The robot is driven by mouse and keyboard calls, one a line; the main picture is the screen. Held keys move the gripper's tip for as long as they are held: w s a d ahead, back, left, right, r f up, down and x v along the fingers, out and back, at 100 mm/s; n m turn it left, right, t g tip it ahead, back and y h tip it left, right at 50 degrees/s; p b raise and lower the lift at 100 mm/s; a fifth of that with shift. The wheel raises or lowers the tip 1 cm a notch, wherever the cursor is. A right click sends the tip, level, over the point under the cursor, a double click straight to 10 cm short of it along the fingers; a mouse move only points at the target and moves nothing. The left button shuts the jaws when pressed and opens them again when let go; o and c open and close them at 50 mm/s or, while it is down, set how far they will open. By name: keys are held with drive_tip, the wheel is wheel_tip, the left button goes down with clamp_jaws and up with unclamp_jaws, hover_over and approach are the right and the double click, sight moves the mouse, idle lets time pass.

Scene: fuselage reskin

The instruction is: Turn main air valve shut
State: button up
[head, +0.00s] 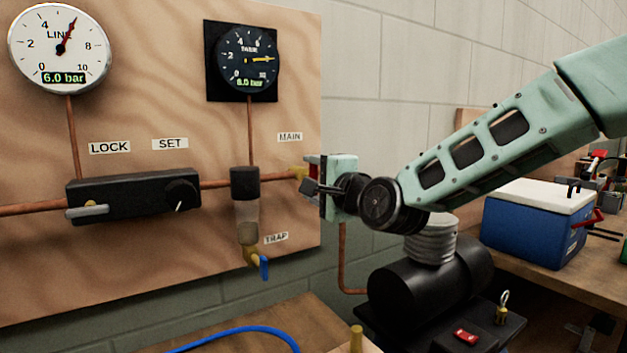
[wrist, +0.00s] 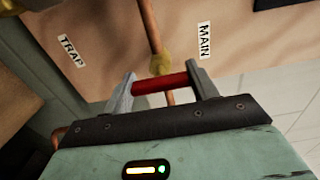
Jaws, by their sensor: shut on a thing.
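The main air valve shows in the wrist view as a red handle (wrist: 163,84) on a brass body (wrist: 160,63) on the copper pipe, by the MAIN label (wrist: 204,40). In the head view its brass body (head: 298,173) sits at the right end of the horizontal pipe, below the MAIN label (head: 290,137); a bit of red shows beside it. My gripper (wrist: 164,86) is shut on the red handle, one finger at each end of it. The handle lies crosswise to the pipe in the wrist view. In the head view my gripper (head: 314,178) mostly hides the handle.
A black regulator (head: 130,197) and a trap with a blue-handled drain (head: 263,267) are left of the valve. A black compressor tank (head: 425,290) stands below my arm.

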drive_tip(key=o, duration=1)
drive_tip(key=v, duration=1.7)
drive_tip(key=shift+d, duration=0.2)
drive_tip(key=shift+s, duration=0.15)
